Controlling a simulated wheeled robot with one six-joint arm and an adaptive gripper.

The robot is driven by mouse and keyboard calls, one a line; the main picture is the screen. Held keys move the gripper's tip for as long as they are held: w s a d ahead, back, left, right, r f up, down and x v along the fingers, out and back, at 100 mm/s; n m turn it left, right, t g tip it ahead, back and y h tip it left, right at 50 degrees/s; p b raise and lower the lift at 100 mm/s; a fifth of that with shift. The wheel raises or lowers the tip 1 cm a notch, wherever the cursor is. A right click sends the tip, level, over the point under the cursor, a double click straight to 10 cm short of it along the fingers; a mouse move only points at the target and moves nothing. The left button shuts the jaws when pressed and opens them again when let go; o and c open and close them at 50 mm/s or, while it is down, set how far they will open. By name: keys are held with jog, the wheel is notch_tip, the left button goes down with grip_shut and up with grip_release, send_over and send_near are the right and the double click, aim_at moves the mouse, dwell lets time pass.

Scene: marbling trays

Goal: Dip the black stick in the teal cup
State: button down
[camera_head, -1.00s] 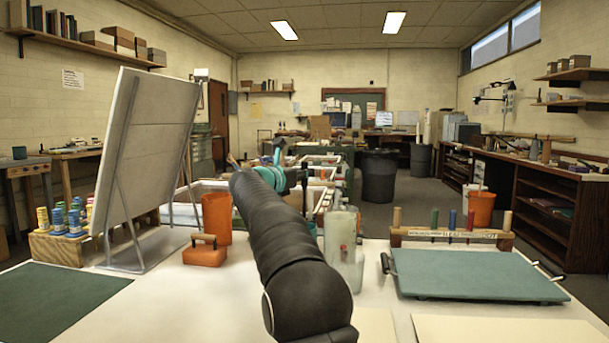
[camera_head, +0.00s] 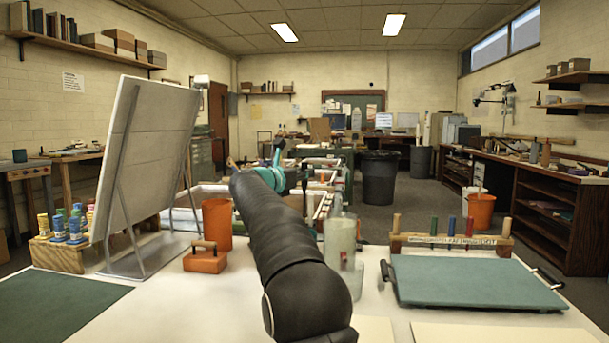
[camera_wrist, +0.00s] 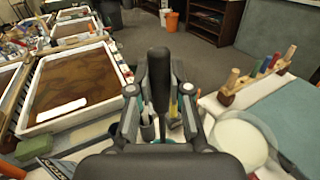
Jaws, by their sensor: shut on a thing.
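In the wrist view my gripper (camera_wrist: 158,78) is shut on the black stick (camera_wrist: 158,95), which stands upright between the two fingers. The stick's lower end is hidden behind the gripper body. A small patch of teal shows low between the fingers; I cannot tell whether it is the teal cup. Small containers with sticks are partly visible behind the fingers.
A pale jar (camera_head: 340,240) stands right of my arm; an orange cup (camera_head: 217,224) and orange block (camera_head: 205,262) stand left. A stick rack (camera_head: 452,241) stands behind a teal board (camera_head: 470,280). A white-rimmed tray (camera_wrist: 40,128) of brown liquid lies left in the wrist view.

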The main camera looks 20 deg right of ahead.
notch_tip(320, 180, up, 2)
jog(key=shift+r+p, duration=0.15)
jog(key=shift+p, duration=0.65)
jog(key=shift+r, duration=0.8)
